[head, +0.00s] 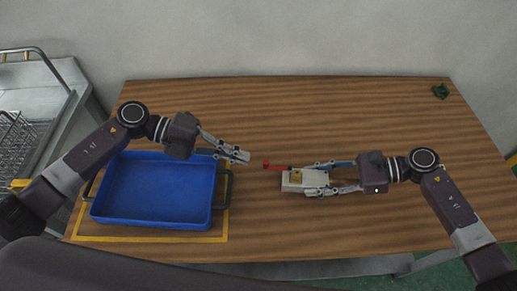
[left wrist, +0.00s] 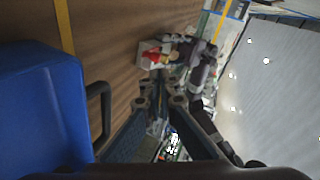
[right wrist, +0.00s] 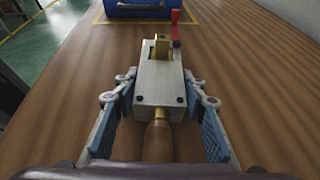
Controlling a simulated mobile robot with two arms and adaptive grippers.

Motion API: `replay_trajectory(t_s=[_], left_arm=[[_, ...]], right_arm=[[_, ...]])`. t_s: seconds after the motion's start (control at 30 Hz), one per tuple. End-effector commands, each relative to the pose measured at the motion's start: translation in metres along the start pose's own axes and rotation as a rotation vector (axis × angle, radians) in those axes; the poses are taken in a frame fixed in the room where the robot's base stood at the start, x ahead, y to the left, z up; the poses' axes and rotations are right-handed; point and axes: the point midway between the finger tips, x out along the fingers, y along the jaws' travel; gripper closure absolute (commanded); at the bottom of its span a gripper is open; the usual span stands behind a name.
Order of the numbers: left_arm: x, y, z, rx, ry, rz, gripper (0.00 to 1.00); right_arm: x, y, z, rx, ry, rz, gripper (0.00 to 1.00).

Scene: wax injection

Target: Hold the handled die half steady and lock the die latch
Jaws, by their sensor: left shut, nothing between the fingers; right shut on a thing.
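The die (head: 295,181) is a pale metal block with a brass piece on top. In the right wrist view the die (right wrist: 158,82) shows its wooden handle (right wrist: 158,140) toward my wrist. The red latch lever (head: 277,167) sticks out at the die's far end; in the right wrist view the lever (right wrist: 175,24) is at the die's upper right. My right gripper (head: 318,178) is shut on the die, one finger along each side. My left gripper (head: 247,157) is shut and empty, left of the red lever and apart from it. The die also shows in the left wrist view (left wrist: 151,54).
A blue tray (head: 152,222) with dark handles stands at the left of the wooden table (head: 330,110), within a yellow outline (head: 150,239). A small green object (head: 440,91) lies at the back right. A metal rack (head: 15,140) stands left of the table.

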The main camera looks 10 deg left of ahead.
Motion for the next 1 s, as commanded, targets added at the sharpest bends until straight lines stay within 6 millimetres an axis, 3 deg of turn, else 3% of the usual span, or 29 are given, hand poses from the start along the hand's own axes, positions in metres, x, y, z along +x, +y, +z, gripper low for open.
replay_trajectory(t_s=[0.23,0.5,0.8,1.0], left_arm=[[0.014,-0.019,0.009,0.600,0.136,0.129,1.00],[0.015,-0.036,0.022,1.229,0.362,0.257,1.00],[-0.008,-0.062,0.043,1.852,0.727,0.365,1.00],[-0.030,-0.080,0.054,2.116,0.972,0.395,1.00]], right_arm=[[0.000,-0.001,0.000,0.000,0.000,-0.002,1.00],[-0.001,-0.001,0.000,0.000,0.000,-0.002,1.00],[-0.001,-0.001,0.000,0.000,-0.001,-0.002,1.00],[-0.001,-0.001,0.000,0.000,-0.001,-0.003,1.00]])
